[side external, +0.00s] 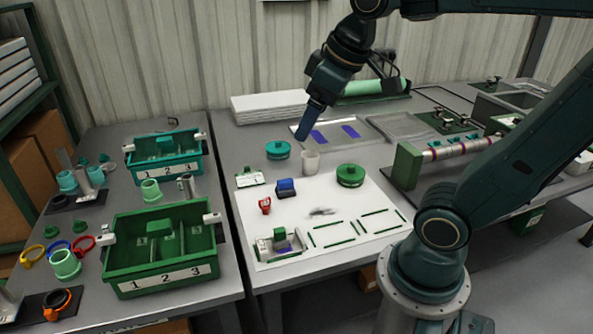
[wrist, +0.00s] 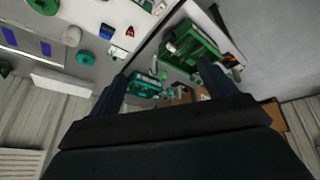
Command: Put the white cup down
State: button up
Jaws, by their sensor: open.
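The white cup (side external: 310,162) stands upright near the back edge of the white sheet (side external: 330,183), between a teal round part and a green round part. It also shows at the upper left of the wrist view (wrist: 71,36), well outside my fingers. My gripper (side external: 303,134) is raised above the table, up and slightly left of the cup in the side view. It is apart from the cup. In the wrist view my gripper (wrist: 163,84) has its two dark fingers spread wide, with nothing between them.
The teal round part (side external: 278,150) and green round part (side external: 350,175) flank the cup. A blue block (side external: 285,188) and red item (side external: 265,206) lie in front. Green (side external: 165,243) and teal (side external: 128,152) bins stand left. A clear panel (side external: 335,133) lies behind.

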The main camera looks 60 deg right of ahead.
jog(key=s+a+f+m, duration=0.1)
jog(key=s+a+f, duration=0.1)
jog(key=s, duration=0.4)
jog(key=shift+s+a+f+t+y, duration=0.3)
jog(key=shift+a+f+t, duration=0.1)
jog(key=shift+f, duration=0.35)
